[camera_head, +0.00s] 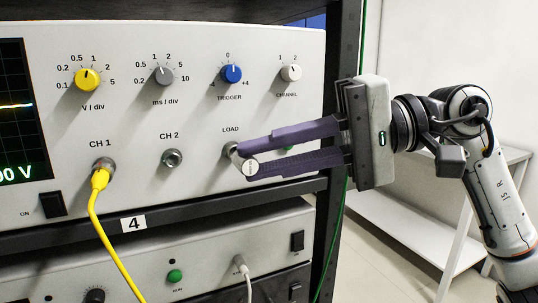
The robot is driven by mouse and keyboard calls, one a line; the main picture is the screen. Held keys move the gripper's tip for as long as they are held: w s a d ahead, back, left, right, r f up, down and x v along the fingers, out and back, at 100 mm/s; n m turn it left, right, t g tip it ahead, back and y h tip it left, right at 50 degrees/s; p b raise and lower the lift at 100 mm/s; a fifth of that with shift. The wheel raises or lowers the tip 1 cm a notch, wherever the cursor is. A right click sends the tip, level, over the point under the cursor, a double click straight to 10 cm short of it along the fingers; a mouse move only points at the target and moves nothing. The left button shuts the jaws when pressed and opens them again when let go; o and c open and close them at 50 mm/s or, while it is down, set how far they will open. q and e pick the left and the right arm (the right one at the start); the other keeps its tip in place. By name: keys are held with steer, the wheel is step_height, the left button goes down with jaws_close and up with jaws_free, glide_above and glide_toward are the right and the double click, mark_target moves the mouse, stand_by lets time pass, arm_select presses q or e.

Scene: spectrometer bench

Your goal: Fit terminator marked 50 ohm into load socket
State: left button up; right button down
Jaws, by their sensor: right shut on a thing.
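The load socket (230,151) is the silver connector under the LOAD label on the instrument's front panel, partly covered by my gripper's upper finger. My right gripper (244,160) reaches in from the right with its purple fingers in front of the panel. It is shut on the terminator (251,169), a small piece with a pale round end face towards me. Its marking is too small to read. The terminator lies just below and right of the socket in the picture; I cannot tell whether they touch. My left gripper is out of view.
A yellow cable (91,205) is plugged into CH 1 and hangs down. The CH 2 socket (172,158) is empty. Knobs, including the blue trigger knob (231,74), stick out above. A dark rack post (333,230) and green cable stand at the right.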

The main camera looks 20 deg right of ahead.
steer(key=shift+w, duration=0.15)
steer(key=shift+w, duration=0.95)
stand_by(0.4)
stand_by(0.3)
steer(key=c, duration=1.6)
jaws_free()
steer(key=shift+w, duration=0.1)
steer(key=shift+o, duration=0.2)
